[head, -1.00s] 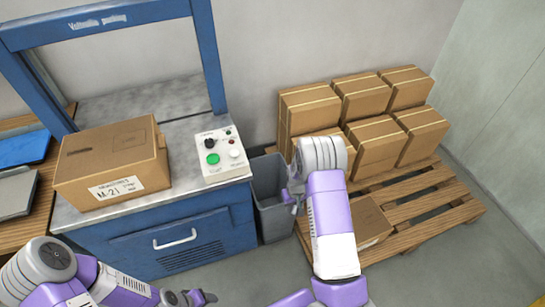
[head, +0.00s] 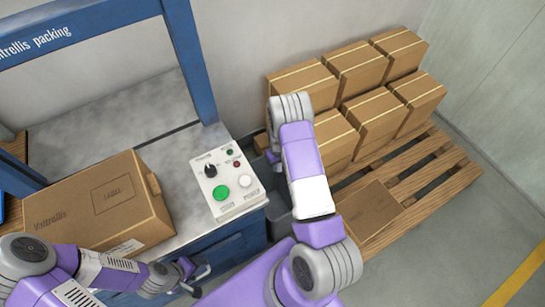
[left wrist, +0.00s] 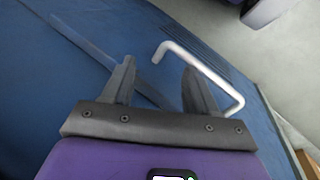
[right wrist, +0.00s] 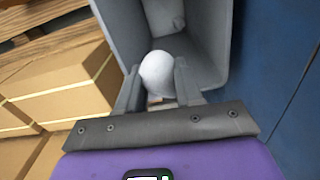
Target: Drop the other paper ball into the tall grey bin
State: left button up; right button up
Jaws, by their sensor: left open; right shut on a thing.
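The white paper ball (right wrist: 156,68) is between the fingertips of my right gripper (right wrist: 154,88) in the right wrist view, and the gripper is shut on it. The tall grey bin (right wrist: 215,40) opens around and beyond the ball there; I cannot tell how deep the ball is. In the head view the bin (head: 280,224) shows only in part, because my right arm covers it and most of the right gripper. My left gripper (head: 203,276) is open and empty at the front of the blue bench, and its fingers (left wrist: 155,78) show apart in the left wrist view.
The blue bench (head: 228,240) with a control box (head: 227,185) and a carton (head: 95,210) stands left of the bin. A wooden pallet (head: 425,165) with several cartons (head: 373,120) stands right. A bench handle (left wrist: 205,68) is close to my left fingers.

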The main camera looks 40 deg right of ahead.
pick_arm(q)
jog(key=shift+s+f+b, duration=0.25)
jog(key=shift+f+b, duration=0.25)
jog(key=shift+f, duration=0.05)
pick_arm(e)
jog(key=shift+s+f, duration=0.2)
jog(key=shift+f, duration=0.5)
pick_arm(q)
jog(key=shift+f+b, duration=1.4)
jog(key=shift+f, duration=0.05)
pick_arm(e)
notch_tip(320, 180, down, 4)
jog(key=shift+f, duration=0.15)
pick_arm(q)
jog(key=shift+w, duration=0.1)
pick_arm(e)
jog(key=o, duration=1.2)
jog(key=shift+c, duration=0.2)
pick_arm(q)
notch_tip(320, 180, up, 2)
jog(key=shift+r+p, duration=0.2)
jog(key=shift+p, duration=0.95)
pick_arm(e)
notch_tip(320, 180, up, 8)
jog(key=shift+f, duration=0.15)
